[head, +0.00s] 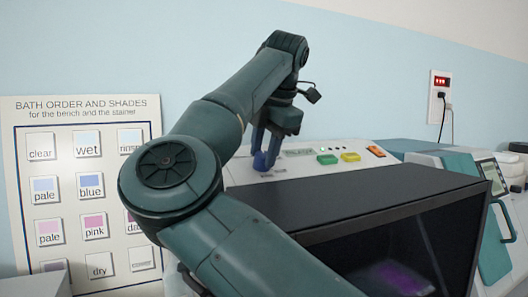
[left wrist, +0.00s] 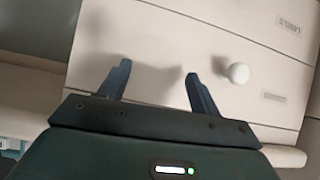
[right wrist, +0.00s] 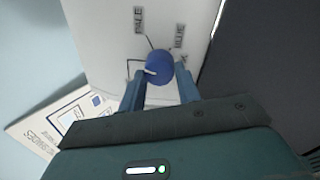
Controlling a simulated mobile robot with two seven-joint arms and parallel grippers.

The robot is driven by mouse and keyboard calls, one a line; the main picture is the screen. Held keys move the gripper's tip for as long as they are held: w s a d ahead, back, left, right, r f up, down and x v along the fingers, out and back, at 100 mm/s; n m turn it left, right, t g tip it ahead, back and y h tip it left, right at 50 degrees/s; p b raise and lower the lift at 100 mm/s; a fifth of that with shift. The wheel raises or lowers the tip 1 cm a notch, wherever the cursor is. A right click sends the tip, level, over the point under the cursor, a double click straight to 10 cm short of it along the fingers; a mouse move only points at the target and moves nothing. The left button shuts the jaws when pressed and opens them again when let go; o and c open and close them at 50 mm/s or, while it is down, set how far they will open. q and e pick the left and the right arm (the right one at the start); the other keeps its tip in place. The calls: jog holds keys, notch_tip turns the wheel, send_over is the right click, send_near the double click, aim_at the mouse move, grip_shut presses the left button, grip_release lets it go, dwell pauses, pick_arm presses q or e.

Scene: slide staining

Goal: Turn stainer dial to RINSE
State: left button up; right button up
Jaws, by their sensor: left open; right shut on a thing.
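The stainer (head: 330,170) stands on the bench, with a light top panel behind its dark hood. Its blue dial (right wrist: 160,66) sits on that panel, with the labels PALE and BLUE next to it in the right wrist view. The dial's white pointer mark faces left in that view. My right gripper (right wrist: 160,88) is shut on the dial, one finger on each side. In the head view the right gripper (head: 264,150) reaches down onto the dial (head: 262,161). My left gripper (left wrist: 160,80) is open and empty, over a pale drawer front with a round white knob (left wrist: 237,73).
A wall chart (head: 85,180) of bath order and shades is at the left, partly behind my right arm. Green (head: 327,159), yellow (head: 350,157) and orange (head: 376,151) buttons sit right of the dial. The dark hood (head: 380,205) lies in front. Another machine (head: 490,200) stands at the right.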

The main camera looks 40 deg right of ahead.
jog(key=shift+n, duration=1.6)
jog(key=o, duration=1)
jog(key=shift+c, duration=0.2)
jog(key=v, duration=1.3)
jog(key=shift+d+p, duration=0.15)
jog(key=shift+p, duration=0.3)
jog(key=shift+s, duration=0.1)
